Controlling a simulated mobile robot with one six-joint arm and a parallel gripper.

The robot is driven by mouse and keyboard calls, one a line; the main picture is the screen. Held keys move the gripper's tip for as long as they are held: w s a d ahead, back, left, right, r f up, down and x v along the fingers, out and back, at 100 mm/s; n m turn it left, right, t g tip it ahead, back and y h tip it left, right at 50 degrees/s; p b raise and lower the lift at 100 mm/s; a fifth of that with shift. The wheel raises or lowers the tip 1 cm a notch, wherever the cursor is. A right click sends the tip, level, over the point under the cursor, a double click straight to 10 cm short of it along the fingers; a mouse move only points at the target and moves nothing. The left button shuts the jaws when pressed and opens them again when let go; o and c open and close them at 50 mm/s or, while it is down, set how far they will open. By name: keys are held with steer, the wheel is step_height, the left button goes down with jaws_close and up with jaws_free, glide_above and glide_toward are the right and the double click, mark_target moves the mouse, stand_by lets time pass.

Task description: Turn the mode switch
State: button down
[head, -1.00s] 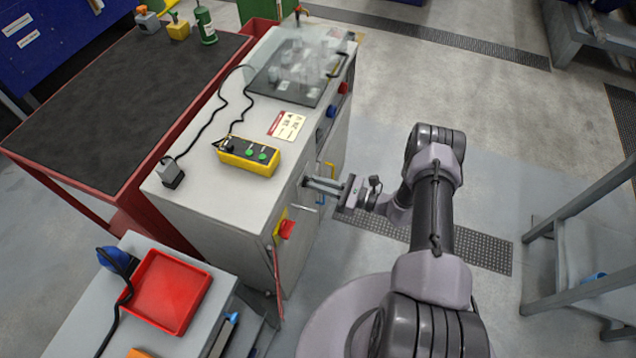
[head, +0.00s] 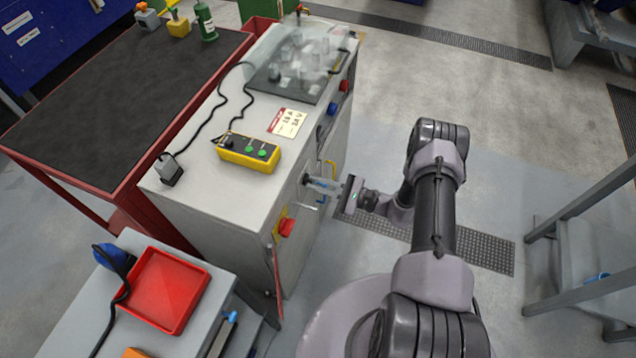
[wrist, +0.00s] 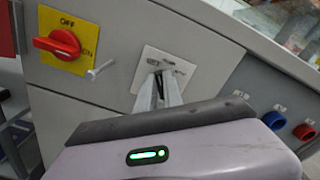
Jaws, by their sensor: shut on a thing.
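The mode switch has a pale square plate (wrist: 150,60) with small printed marks on the grey cabinet front. Its knob is mostly hidden between my fingers; a dark sliver shows there. My gripper (wrist: 160,86) is shut on that knob, with both fingertips against the plate area. The wrist picture is tilted, so the cabinet front slopes. Which position the knob points to cannot be told.
A red rotary switch (wrist: 58,44) on a yellow OFF/ON plate and a pale peg (wrist: 100,69) sit left of my fingers. Blue (wrist: 273,120) and red (wrist: 303,132) knobs sit to the right. A yellow button box (head: 248,154) lies on the cabinet top.

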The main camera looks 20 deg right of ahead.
steer(key=shift+s+f+n, duration=0.1)
steer(key=shift+n, duration=0.7)
steer(key=c, duration=1.5)
jaws_free()
steer(key=p+v, duration=0.2)
steer(key=v, duration=1.5)
steer(key=shift+s+d, duration=0.15)
